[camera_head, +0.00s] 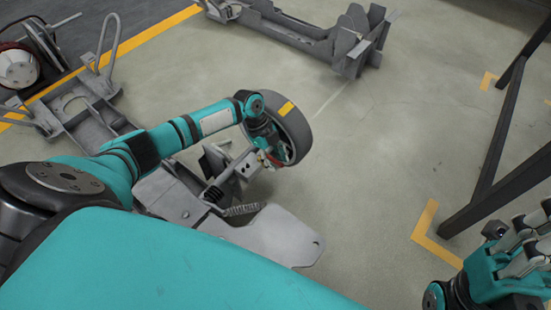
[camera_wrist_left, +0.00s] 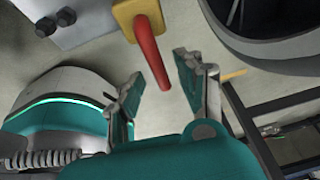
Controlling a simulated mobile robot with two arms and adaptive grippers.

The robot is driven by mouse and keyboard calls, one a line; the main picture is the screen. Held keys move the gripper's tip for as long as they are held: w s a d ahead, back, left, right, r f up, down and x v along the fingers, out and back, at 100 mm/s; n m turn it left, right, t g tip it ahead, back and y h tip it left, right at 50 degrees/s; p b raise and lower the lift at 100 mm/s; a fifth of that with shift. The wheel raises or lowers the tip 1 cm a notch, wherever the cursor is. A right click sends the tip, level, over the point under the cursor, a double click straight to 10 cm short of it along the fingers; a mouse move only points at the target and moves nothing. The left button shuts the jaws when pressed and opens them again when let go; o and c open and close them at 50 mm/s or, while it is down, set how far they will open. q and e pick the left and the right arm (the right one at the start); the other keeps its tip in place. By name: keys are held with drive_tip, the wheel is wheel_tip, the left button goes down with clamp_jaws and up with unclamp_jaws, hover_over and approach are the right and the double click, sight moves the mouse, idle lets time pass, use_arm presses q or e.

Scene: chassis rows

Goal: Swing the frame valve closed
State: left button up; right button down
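The frame valve shows in the left wrist view as a yellow block (camera_wrist_left: 133,13) with a red lever (camera_wrist_left: 152,57) pointing down from it. In the head view only a small red bit of the lever (camera_head: 273,161) shows, beside the wheel. I see no clear contact on either finger. In the head view my left gripper (camera_head: 266,145) is small and partly hidden by its own wrist. My right gripper (camera_head: 524,240) is at the lower right edge, away from the chassis; its opening is unclear.
A dark wheel (camera_head: 294,132) stands close behind my left gripper. The grey chassis (camera_head: 275,236) with a spring lies below it. Another chassis frame (camera_head: 290,30) lies at the back. A dark metal post frame (camera_head: 492,150) stands at right. The floor between is clear.

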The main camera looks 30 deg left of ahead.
use_arm(q)
drive_tip(key=v, duration=1.2)
